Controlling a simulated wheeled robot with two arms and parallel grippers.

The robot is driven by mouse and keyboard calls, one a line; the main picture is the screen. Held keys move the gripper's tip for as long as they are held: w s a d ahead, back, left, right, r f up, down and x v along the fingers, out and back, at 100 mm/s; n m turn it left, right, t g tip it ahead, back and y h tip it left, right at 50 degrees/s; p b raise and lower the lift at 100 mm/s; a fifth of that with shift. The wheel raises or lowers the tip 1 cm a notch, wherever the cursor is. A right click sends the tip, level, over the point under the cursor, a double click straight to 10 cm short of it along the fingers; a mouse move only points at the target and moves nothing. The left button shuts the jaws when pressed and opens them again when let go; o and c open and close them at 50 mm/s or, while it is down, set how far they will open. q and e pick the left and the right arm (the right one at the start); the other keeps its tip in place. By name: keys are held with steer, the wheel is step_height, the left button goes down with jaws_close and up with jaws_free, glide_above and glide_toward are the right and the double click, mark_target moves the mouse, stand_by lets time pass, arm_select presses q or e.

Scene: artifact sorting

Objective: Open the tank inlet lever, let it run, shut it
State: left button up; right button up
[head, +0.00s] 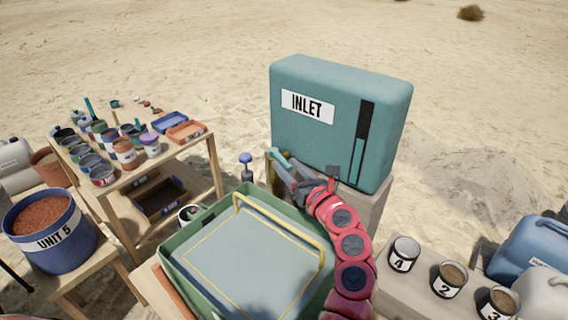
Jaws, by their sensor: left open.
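The teal tank (318,140) labelled INLET stands upright on a pale block, with a dark vertical gauge strip (367,118) on its front. The strip's lower part shows teal beside a dark line. My right gripper is not in view.
A green tray (177,246) with a grey-blue panel lies just below the gripper. A wooden table (192,152) with several pots stands left, beside the UNIT 5 bucket (52,238). Numbered cans (404,254) and a blue jerrycan (530,252) stand right. Open sand lies behind.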

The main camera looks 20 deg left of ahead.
arm_select(q)
steer(key=v, duration=0.4)
steer(key=shift+s+d+b, duration=0.25)
steer(key=shift+s+b, duration=0.05)
steer(key=shift+b, duration=0.05)
